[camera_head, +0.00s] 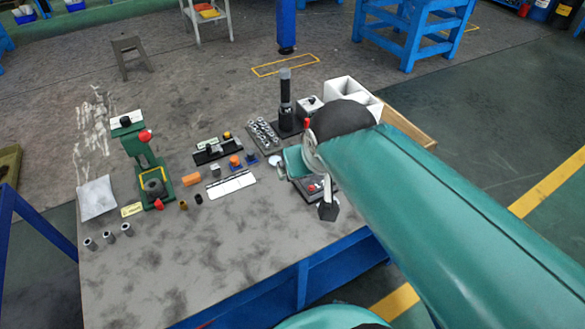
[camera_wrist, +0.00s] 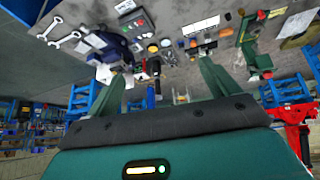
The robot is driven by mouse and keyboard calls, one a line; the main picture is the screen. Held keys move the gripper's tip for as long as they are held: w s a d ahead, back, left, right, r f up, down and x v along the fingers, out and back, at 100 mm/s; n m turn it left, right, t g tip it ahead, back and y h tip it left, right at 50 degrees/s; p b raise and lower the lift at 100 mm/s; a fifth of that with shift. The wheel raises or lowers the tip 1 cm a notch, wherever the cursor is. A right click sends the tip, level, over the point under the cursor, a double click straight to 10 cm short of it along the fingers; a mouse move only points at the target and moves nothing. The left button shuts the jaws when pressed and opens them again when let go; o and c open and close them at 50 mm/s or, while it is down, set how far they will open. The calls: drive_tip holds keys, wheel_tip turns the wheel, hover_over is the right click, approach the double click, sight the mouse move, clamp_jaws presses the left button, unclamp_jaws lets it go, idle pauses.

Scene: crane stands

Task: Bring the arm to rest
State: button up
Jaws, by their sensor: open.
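My teal arm reaches from the lower right of the head view over the right part of a grey workbench (camera_head: 150,265). Its dark joint hides part of the bench's back right. In the wrist view the two green fingers of my gripper (camera_wrist: 163,82) stand wide apart, with nothing held between them. The workbench top (camera_wrist: 185,20) fills the upper part of that view, beyond the fingertips. In the head view the gripper is mostly hidden by my arm, so its height above the bench is hard to tell.
A green press (camera_head: 150,165) stands at the bench's left. A black post tool (camera_head: 285,100), white bins (camera_head: 345,90) and an orange block (camera_head: 191,178) are also on the bench. The front left of the bench is bare. Blue stands (camera_head: 415,35) are behind.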

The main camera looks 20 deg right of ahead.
drive_tip(key=shift+n+g+y, duration=0.4)
drive_tip(key=shift+g+y, duration=0.1)
drive_tip(key=s+a, duration=0.2)
drive_tip(key=s, duration=0.1)
drive_tip(key=s+a, duration=0.1)
drive_tip(key=shift+s+a+f, duration=0.15)
drive_tip(key=shift+s+f, duration=0.15)
drive_tip(key=shift+f, duration=0.1)
drive_tip(key=shift+o, duration=0.4)
idle(0.6)
